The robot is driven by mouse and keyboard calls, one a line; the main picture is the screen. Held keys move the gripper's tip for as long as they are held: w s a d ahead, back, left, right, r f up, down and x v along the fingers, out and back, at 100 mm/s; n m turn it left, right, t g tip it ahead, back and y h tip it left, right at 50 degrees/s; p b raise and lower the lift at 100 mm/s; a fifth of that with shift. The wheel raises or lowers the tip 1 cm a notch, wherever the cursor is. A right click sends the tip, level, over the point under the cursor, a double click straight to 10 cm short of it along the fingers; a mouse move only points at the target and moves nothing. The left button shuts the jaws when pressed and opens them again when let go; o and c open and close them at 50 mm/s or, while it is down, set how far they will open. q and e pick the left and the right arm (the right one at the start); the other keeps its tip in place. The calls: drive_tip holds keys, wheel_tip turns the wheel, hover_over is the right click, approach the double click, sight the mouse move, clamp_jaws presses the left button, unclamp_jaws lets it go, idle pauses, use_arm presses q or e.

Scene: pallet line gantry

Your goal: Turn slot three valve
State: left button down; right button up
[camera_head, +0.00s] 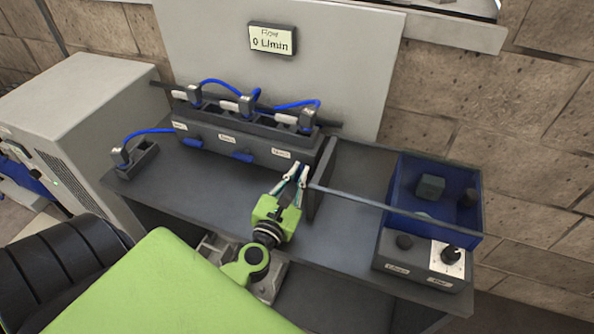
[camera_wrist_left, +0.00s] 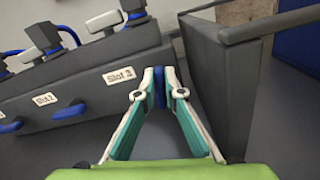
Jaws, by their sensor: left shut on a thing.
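The dark manifold block (camera_head: 228,138) stands on the bench with three labelled slots in a row. The rightmost label (camera_wrist_left: 120,75) seems to read Slot 3. My left gripper (camera_head: 296,174) is at the right end of the block's front. In the left wrist view its fingers (camera_wrist_left: 161,92) are closed on a blue valve handle (camera_wrist_left: 159,80), which is mostly hidden between them and looks upright. A display (camera_head: 272,39) reads Flow 0 L/min. My right gripper is not in view.
A dark upright panel (camera_head: 321,178) stands close to the right of my gripper, with a rail running right from it. A blue bin (camera_head: 405,180) and a knob box (camera_head: 398,265) are at the right. A small connector holder (camera_head: 138,160) sits at the left.

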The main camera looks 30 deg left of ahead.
use_arm(q)
drive_tip(key=m, duration=0.2)
drive_tip(key=m+p, duration=0.2)
drive_tip(key=m, duration=0.1)
drive_tip(key=shift+w+d+m, duration=0.1)
drive_tip(key=shift+d+m, duration=0.2)
drive_tip(key=m, duration=0.1)
drive_tip(key=m+p, duration=0.1)
drive_tip(key=m, duration=0.1)
drive_tip(key=m+p, duration=0.1)
drive_tip(key=m, duration=0.1)
drive_tip(key=shift+d+f, duration=0.25)
drive_tip(key=shift+f, duration=0.15)
drive_tip(key=shift+f+m+p, duration=0.15)
drive_tip(key=shift+m+p, duration=0.35)
drive_tip(key=shift+m, duration=0.65)
drive_tip(key=shift+f+m+p, duration=0.15)
drive_tip(key=shift+m+p, duration=0.3)
drive_tip(key=shift+m, duration=0.7)
drive_tip(key=c, duration=2.1)
unclamp_jaws()
drive_tip(key=shift+w+f, duration=0.1)
drive_tip(key=shift+c, duration=0.2)
drive_tip(key=v, duration=1.2)
drive_tip(key=shift+f, duration=0.1)
